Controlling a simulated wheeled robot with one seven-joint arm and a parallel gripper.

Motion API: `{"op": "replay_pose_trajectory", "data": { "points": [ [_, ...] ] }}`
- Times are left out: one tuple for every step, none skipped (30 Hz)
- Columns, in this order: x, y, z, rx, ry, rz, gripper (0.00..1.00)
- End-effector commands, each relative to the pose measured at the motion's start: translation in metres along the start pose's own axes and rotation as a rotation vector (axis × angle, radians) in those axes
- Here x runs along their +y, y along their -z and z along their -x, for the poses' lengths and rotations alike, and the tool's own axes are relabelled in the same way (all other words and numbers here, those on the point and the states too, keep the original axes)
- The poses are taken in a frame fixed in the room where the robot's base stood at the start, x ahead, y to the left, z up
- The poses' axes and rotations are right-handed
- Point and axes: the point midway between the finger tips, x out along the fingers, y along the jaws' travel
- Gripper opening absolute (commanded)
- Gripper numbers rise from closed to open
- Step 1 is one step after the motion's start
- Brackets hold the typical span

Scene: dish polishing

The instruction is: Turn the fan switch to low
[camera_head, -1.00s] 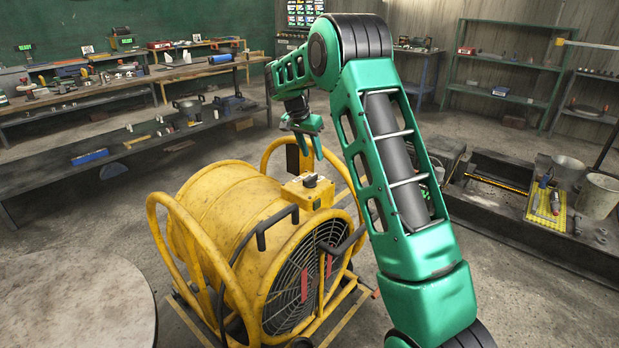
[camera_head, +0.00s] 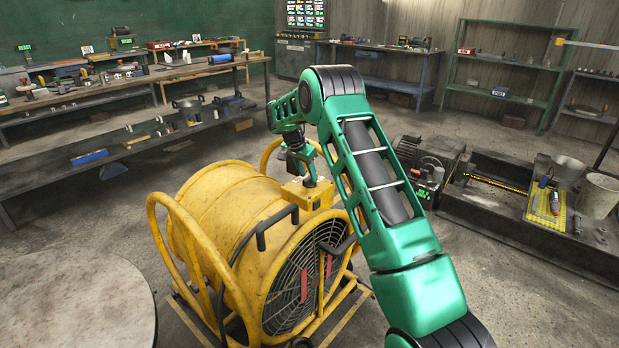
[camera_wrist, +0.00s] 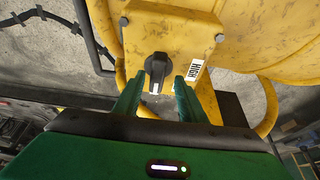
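The yellow drum fan (camera_head: 235,225) stands on the floor in the middle of the head view. Its yellow switch box (camera_head: 318,196) is on top near the grille end. In the wrist view the box (camera_wrist: 185,28) carries a black rotary knob (camera_wrist: 158,68) with a white mark on its lower end. A white "HIGH" label (camera_wrist: 194,70) is to the knob's right. My gripper (camera_wrist: 168,84) is open, with its two green fingertips at the knob's lower end, one on each side. I cannot tell whether they touch it. In the head view my gripper (camera_head: 310,180) is just above the box.
Yellow tube guard bars (camera_head: 165,250) surround the fan. A round tabletop (camera_head: 75,305) is at the lower left. Workbenches with tools (camera_head: 130,85) are at the back left. A metal trough (camera_head: 500,180) stands on the right.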

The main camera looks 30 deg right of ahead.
Motion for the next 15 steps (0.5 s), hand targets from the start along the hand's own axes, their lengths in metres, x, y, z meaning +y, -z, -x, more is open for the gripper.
{"op": "replay_pose_trajectory", "data": {
  "points": [
    [0.0003, 0.0, -0.0055, -0.001, -0.001, 0.0, 0.38],
    [0.0002, 0.0, -0.0076, -0.001, -0.001, 0.0, 0.38],
    [0.0001, -0.0001, -0.0099, -0.001, 0.0, 0.0, 0.38],
    [0.0001, -0.0001, -0.0113, -0.001, 0.0, 0.0, 0.38],
    [0.0, -0.0002, -0.0125, -0.001, 0.0, 0.0, 0.38],
    [0.0, -0.0002, -0.0137, -0.001, 0.0, 0.0, 0.38],
    [0.0, -0.0003, -0.0143, -0.001, 0.0, 0.0, 0.38],
    [-0.0001, -0.0003, -0.0146, -0.001, 0.0, 0.0, 0.38],
    [-0.0001, -0.0003, -0.0148, 0.0, 0.0, 0.0, 0.38],
    [-0.0002, -0.0003, -0.0149, 0.0, 0.0, 0.0, 0.38],
    [-0.0002, -0.0003, -0.0148, 0.0, 0.0, 0.0, 0.38],
    [-0.0002, -0.0003, -0.0147, 0.0, 0.0, 0.0, 0.38],
    [-0.0002, -0.0003, -0.0147, 0.0, 0.0, 0.0, 0.38],
    [-0.0002, -0.0003, -0.0147, 0.0, 0.0, 0.0, 0.38],
    [-0.0002, -0.0003, -0.0146, 0.0, 0.0, 0.0, 0.33]
  ]
}}
